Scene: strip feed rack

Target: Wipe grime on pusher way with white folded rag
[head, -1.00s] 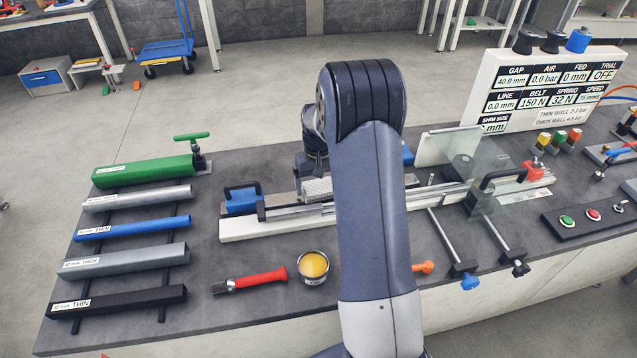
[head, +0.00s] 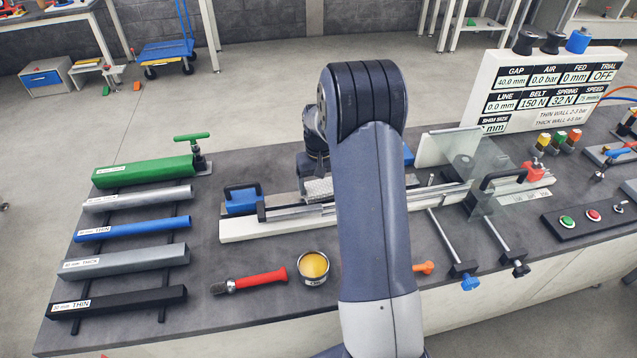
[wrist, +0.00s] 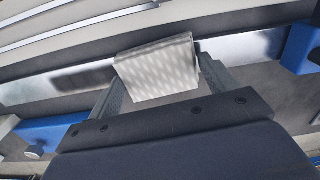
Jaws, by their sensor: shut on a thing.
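My gripper (wrist: 160,85) is shut on the white folded rag (wrist: 158,68), which has a pale checked weave. In the wrist view the rag lies over the shiny metal strip of the pusher way (wrist: 232,50), and I cannot tell how firmly it touches. A dark smudge of grime (wrist: 82,79) shows on the strip to the left of the rag. In the head view the rag (head: 318,188) is a small pale patch at the feed rack, and my arm hides much of the way behind it.
A blue block with a black handle (head: 241,200) stands at the left end of the rack. A tin (head: 313,268) and a red-handled brush (head: 252,281) lie in front. Several tubes (head: 135,228) lie at the left. A clear guard (head: 490,170) stands to the right.

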